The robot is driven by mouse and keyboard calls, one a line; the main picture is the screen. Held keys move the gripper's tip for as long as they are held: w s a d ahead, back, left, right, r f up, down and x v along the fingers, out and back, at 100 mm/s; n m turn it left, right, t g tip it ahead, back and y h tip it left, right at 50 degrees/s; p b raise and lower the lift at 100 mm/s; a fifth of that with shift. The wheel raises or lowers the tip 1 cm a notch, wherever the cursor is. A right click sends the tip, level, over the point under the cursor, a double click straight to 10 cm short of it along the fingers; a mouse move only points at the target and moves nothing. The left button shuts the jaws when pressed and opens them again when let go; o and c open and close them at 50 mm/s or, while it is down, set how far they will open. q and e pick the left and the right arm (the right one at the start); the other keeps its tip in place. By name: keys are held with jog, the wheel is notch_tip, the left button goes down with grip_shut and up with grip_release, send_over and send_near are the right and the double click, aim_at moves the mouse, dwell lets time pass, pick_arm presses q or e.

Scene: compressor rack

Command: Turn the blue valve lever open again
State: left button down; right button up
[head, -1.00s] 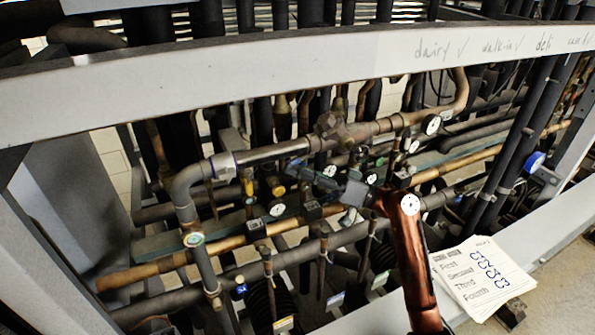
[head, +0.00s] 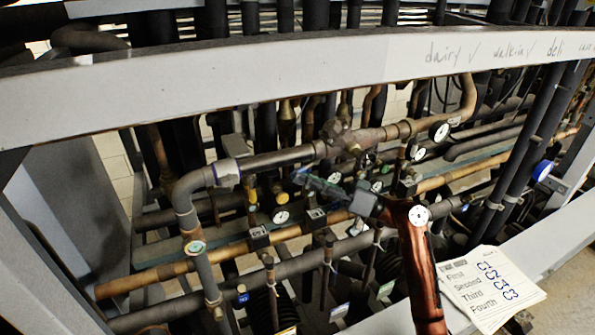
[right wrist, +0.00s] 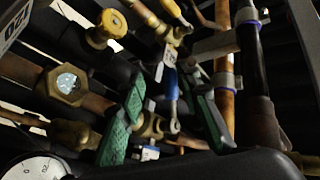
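The blue valve lever (right wrist: 171,84) shows in the right wrist view, with a blue grip and a bare metal end over a brass valve body (right wrist: 150,127). My right gripper (right wrist: 165,112) has its two green-padded fingers apart, one on each side of the lever. I see gaps between the pads and the lever; the depth between them is hard to tell. In the head view my right gripper (head: 318,186) reaches in among the pipes from the copper-coloured arm, and I cannot make out the lever there. My left gripper is not in view.
A light grey beam (head: 250,80) crosses above the pipes. A thick grey pipe (head: 190,195) bends down at the left. Gauges, including one white gauge (head: 281,216), and brass fittings crowd the gripper. A stack of note cards (head: 490,290) lies at the lower right.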

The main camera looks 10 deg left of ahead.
jog(key=d+f+b, duration=0.5)
jog(key=d+b, duration=0.1)
jog(key=shift+s, duration=0.4)
dwell(0.3)
jog(key=shift+b, duration=0.45)
